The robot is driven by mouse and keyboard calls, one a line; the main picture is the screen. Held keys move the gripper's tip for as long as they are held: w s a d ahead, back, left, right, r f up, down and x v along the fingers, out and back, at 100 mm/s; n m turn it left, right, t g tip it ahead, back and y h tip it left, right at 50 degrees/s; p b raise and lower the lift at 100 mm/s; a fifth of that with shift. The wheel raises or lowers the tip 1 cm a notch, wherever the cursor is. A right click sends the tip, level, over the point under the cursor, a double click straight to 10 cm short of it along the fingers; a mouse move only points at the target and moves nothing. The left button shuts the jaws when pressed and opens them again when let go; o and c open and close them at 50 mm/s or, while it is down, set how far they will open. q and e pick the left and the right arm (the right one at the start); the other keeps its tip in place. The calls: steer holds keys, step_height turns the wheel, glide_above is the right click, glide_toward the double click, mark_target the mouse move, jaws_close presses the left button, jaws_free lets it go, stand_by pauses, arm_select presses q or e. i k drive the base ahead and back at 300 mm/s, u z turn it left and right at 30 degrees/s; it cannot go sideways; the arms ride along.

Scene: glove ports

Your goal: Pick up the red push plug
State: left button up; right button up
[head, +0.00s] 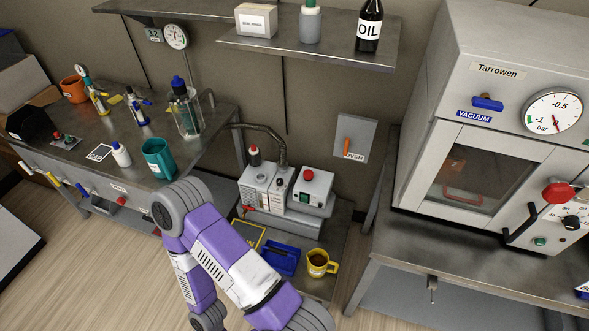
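No single red push plug can be made out for certain. A small red knob (121,201) sits on the front edge of the left bench, in a row with a blue knob (82,188) and a yellow one (53,178). A larger red knob (558,193) is on the front of the vacuum oven at the right, and a red button (309,174) tops the grey unit in the middle. One purple and white arm of mine crosses the lower middle. Neither gripper shows.
The left bench (100,125) carries bottles, a teal cup (158,158) and a beaker. A low table holds a blue tray (281,256) and a yellow mug (318,263). A shelf (310,50) hangs above. Open wooden floor (70,260) lies at lower left.

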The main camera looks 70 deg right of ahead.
mark_target(308, 174)
steer(key=z, duration=0.8)
steer(key=i, duration=1.15)
steer(key=z, duration=1.4)
steer(key=i, duration=0.2)
steer(key=z, duration=0.25)
